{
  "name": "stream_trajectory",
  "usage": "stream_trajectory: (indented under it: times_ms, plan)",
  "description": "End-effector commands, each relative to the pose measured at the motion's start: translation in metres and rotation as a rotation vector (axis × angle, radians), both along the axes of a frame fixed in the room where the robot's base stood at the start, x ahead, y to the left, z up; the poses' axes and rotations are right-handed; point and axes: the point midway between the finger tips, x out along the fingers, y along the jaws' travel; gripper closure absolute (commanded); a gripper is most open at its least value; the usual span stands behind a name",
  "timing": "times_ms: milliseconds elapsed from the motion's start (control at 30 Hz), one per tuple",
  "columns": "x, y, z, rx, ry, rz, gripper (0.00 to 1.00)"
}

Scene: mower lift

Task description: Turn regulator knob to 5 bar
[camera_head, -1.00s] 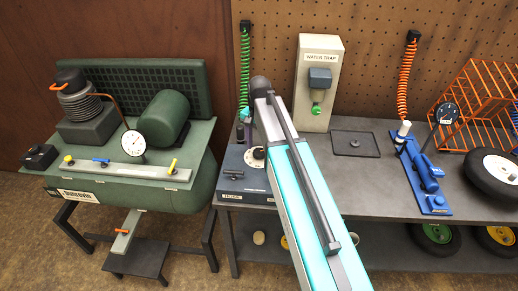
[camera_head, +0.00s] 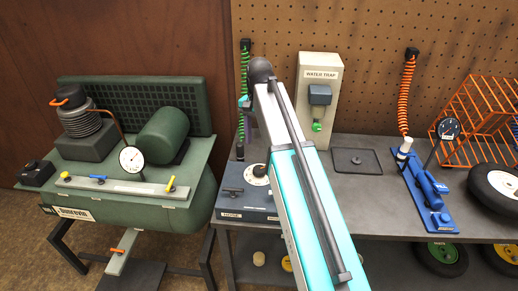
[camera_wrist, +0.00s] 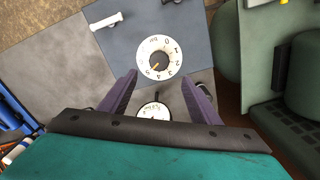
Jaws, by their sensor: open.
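The regulator box (camera_head: 232,200) stands at the left end of the grey bench, with its white dial and knob (camera_head: 259,170) on top. In the wrist view the round dial (camera_wrist: 143,54) carries numbers and "bar". Its dark centre knob (camera_wrist: 160,61) has an orange pointer aimed at the picture's lower left; I cannot read surely which number it meets. My gripper (camera_wrist: 160,78) is open, its two purple jaws apart and empty, with tips near the dial's lower edge in the picture. In the head view, my arm hides most of it.
A white gauge (camera_wrist: 153,112) shows between my jaws, partly hidden. A small lever handle (camera_wrist: 105,22) lies on the box. The green compressor (camera_head: 165,135) stands left, the water trap (camera_head: 319,100) behind right, and a blue pump (camera_head: 424,190) farther right.

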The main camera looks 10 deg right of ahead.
Motion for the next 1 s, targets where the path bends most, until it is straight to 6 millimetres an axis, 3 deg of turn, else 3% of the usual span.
stream_trajectory:
  times_ms: [233,767,1000]
  plan:
    - [0.000,0.000,0.016,0.000,0.000,0.000,0.43]
    - [0.000,0.000,0.022,0.000,0.000,0.000,0.43]
    - [0.000,0.000,0.047,0.000,0.000,0.000,0.43]
